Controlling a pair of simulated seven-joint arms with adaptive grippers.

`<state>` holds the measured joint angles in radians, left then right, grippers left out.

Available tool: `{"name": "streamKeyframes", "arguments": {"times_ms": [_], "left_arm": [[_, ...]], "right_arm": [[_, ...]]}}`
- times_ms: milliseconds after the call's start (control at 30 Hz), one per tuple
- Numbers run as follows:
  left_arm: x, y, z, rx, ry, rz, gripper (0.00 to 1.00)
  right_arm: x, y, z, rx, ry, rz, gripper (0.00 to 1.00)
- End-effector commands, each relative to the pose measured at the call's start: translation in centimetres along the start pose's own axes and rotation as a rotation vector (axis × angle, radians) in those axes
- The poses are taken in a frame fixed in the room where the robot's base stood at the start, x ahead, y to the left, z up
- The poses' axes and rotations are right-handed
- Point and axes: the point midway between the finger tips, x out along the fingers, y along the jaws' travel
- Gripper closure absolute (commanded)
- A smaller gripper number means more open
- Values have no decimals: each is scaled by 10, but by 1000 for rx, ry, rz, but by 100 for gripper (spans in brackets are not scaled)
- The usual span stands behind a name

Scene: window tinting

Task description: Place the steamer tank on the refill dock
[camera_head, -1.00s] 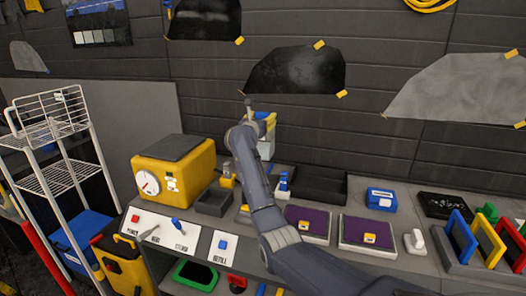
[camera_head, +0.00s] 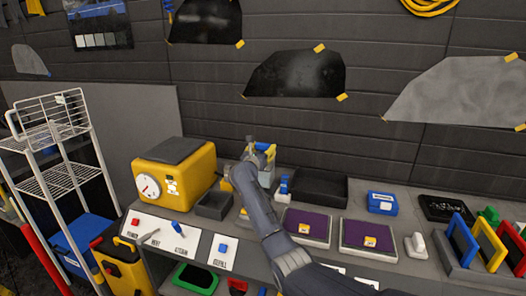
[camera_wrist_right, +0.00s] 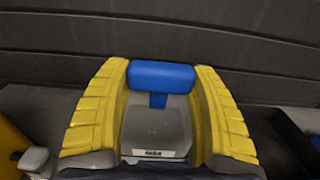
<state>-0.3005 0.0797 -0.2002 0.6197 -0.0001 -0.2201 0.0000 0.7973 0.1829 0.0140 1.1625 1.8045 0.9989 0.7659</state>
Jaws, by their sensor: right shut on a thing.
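My right gripper (camera_head: 262,150) has its yellow fingers on either side of the blue handle (camera_wrist_right: 161,75) of the grey steamer tank (camera_wrist_right: 157,124). It is shut on the tank. In the head view the tank (camera_head: 266,177) hangs upright below the fingers, low over the back of the bench and partly hidden by my arm. I cannot tell whether its base touches anything. A switch panel marked REFILL (camera_head: 221,249) is on the bench front. The refill dock itself cannot be made out clearly; the tank and my arm cover that area. My left gripper is not in view.
The yellow steamer (camera_head: 175,172) stands left of the tank, with a small grey open tray (camera_head: 214,206) beside it. A blue-topped bottle (camera_head: 284,188) and a black tray (camera_head: 322,187) stand close on the right. The wall is just behind.

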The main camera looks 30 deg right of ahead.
Motion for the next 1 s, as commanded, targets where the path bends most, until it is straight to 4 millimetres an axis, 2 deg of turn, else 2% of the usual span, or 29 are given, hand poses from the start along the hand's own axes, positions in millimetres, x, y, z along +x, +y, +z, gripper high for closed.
{"name": "streamKeyframes", "arguments": {"times_ms": [567, 600, 767, 1000], "left_arm": [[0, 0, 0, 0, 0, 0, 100], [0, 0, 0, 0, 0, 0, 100], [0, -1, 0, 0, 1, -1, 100], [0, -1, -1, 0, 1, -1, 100]], "right_arm": [[0, 0, -8, 1, -3, 0, 87], [0, 0, -9, 1, -1, 0, 34], [0, 0, -9, 1, -1, 0, 16], [0, 0, -8, 1, -1, 0, 16]]}}
